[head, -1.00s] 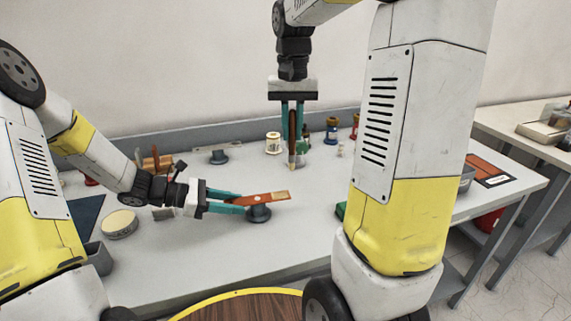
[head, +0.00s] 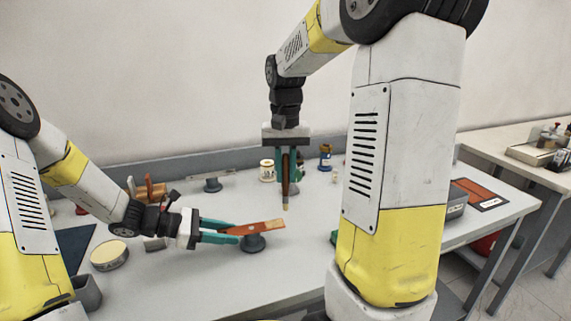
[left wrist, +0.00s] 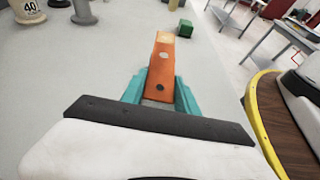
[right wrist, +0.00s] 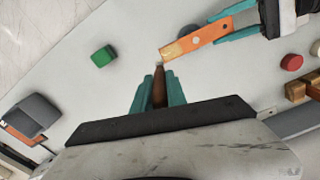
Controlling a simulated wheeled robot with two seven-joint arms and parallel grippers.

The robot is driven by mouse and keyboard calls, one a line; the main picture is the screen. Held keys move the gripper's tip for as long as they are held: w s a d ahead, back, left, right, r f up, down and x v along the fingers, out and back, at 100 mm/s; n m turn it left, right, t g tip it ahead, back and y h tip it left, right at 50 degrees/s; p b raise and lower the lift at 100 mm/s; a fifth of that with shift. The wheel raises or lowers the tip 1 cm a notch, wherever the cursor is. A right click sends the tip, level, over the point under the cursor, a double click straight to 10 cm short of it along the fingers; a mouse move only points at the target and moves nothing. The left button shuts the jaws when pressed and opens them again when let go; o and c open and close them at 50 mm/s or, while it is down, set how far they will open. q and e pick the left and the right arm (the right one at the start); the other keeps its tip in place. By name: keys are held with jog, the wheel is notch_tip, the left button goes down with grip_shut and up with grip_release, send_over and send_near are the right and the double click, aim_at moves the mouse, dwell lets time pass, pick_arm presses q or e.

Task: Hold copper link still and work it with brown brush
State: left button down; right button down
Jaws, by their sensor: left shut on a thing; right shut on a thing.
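The copper link (head: 262,227) is a flat orange bar with a paler free end. My left gripper (head: 237,232) is shut on its left end, and the link lies over a dark grey round stand (head: 252,243); whether they touch is unclear. The link also shows in the left wrist view (left wrist: 160,75), pointing away between the teal fingers. My right gripper (head: 288,182) points down, shut on the brown brush (head: 285,187), its tip low. In the right wrist view the brush (right wrist: 159,85) has its tip close to the link's pale end (right wrist: 180,48); contact is unclear.
A green block (right wrist: 103,56) lies on the table beyond the link's free end. A grey bin (right wrist: 32,115) stands by the table edge. A round tin (head: 110,256) is left of my left gripper. Jars (head: 266,171) stand at the back. The table in front of the link is clear.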

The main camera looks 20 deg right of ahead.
aim_at(286, 154)
notch_tip(286, 154, down, 2)
jog(key=shift+f, duration=0.25)
jog(key=shift+a+f, duration=0.85)
jog(key=shift+a, duration=2.35)
jog(key=shift+d, duration=3.25)
jog(key=shift+r, duration=4)
pick_arm(q)
jog(key=c, duration=0.8)
grip_release()
jog(key=shift+c, duration=0.2)
jog(key=shift+a, duration=0.15)
